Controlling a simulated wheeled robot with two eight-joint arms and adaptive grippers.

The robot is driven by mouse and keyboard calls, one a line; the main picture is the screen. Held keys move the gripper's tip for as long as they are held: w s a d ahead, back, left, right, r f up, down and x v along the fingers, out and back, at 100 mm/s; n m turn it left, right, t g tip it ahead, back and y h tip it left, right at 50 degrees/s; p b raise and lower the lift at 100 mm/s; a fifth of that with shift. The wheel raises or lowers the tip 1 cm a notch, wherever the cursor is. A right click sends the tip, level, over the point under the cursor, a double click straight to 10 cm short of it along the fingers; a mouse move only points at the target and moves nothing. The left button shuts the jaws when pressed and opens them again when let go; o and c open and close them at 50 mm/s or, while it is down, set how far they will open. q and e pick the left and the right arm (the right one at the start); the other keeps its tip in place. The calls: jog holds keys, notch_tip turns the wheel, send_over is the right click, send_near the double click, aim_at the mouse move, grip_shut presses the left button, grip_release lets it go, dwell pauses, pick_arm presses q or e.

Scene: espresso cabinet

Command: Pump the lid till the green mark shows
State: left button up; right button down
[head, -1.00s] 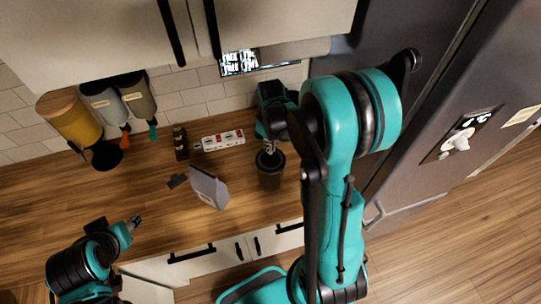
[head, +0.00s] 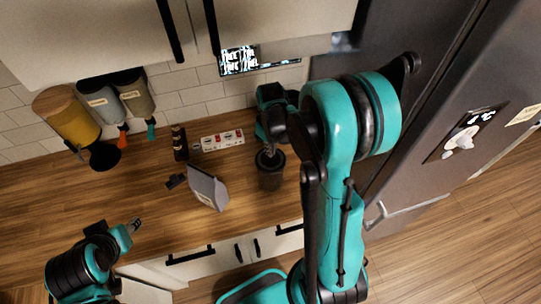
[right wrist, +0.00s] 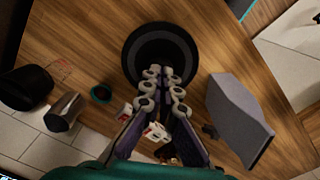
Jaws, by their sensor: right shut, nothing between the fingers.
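A dark round canister (head: 271,180) stands upright on the wooden counter, in front of the power strip. In the right wrist view its dark round top (right wrist: 160,38) is just beyond my fingertips. I cannot tell whether the tips touch the lid. No green mark shows; the gripper covers part of the lid. My left gripper (head: 135,224) is over the counter's front edge at the left, away from the canister; its opening is too small to judge.
A grey angular container (head: 207,189) stands left of the canister. A power strip (head: 222,140) and a dark bottle (head: 180,143) are behind. Wall dispensers (head: 105,105) hang at the left. A fridge (head: 450,110) is at the right. The counter's left front is clear.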

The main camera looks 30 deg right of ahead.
jog(key=shift+f, duration=0.35)
jog(key=shift+r, duration=0.2)
jog(key=shift+r+p, duration=2.15)
jog(key=shift+r, duration=1.25)
notch_tip(320, 180, down, 4)
jog(key=n+b, duration=0.4)
jog(key=n, duration=0.2)
jog(key=shift+r, duration=0.2)
jog(key=shift+f+b, duration=0.3)
jog(key=shift+b, duration=0.15)
